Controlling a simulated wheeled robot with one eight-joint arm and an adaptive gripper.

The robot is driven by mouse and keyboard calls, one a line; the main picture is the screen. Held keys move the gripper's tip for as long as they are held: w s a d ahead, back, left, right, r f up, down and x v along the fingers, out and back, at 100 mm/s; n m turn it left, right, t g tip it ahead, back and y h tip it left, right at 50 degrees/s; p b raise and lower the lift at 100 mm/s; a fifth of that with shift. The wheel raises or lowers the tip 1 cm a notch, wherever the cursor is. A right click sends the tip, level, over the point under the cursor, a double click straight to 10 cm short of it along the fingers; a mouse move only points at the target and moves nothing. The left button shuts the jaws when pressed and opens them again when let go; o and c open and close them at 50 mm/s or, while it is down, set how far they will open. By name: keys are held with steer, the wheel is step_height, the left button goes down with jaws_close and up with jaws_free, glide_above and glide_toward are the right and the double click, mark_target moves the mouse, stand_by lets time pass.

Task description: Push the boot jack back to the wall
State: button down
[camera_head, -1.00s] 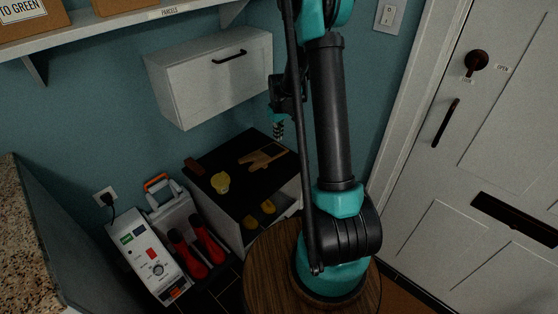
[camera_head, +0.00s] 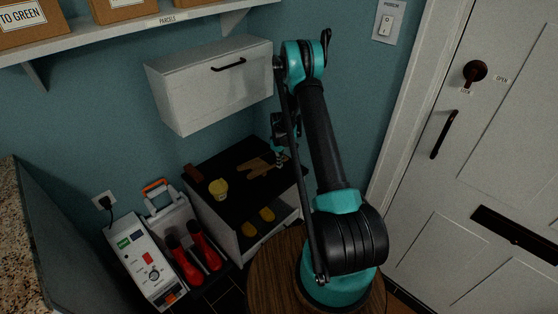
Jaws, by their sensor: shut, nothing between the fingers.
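The boot jack (camera_head: 259,167), a flat tan wooden piece with a forked end, lies on the black top of a low white bench (camera_head: 225,208) in the corner. My gripper (camera_head: 281,161) is shut and empty. It is low over the bench top at the right end of the boot jack. I cannot tell whether its tips touch the jack. The teal wall (camera_head: 210,145) rises behind the bench. My arm hides the bench's right side.
A white cabinet (camera_head: 212,85) hangs above. Red boots (camera_head: 195,255) and a white appliance (camera_head: 142,258) stand at the left; a white door (camera_head: 490,150) is at the right.

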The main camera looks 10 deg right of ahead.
mark_target(263, 164)
step_height(263, 164, down, 5)
steer(key=shift+f, duration=0.1)
steer(key=shift+w+a+f, duration=0.25)
steer(key=shift+w+a, duration=0.75)
steer(key=shift+w, duration=0.05)
steer(key=shift+w+a, duration=0.35)
steer(key=shift+w, duration=0.1)
steer(key=shift+a, duration=0.1)
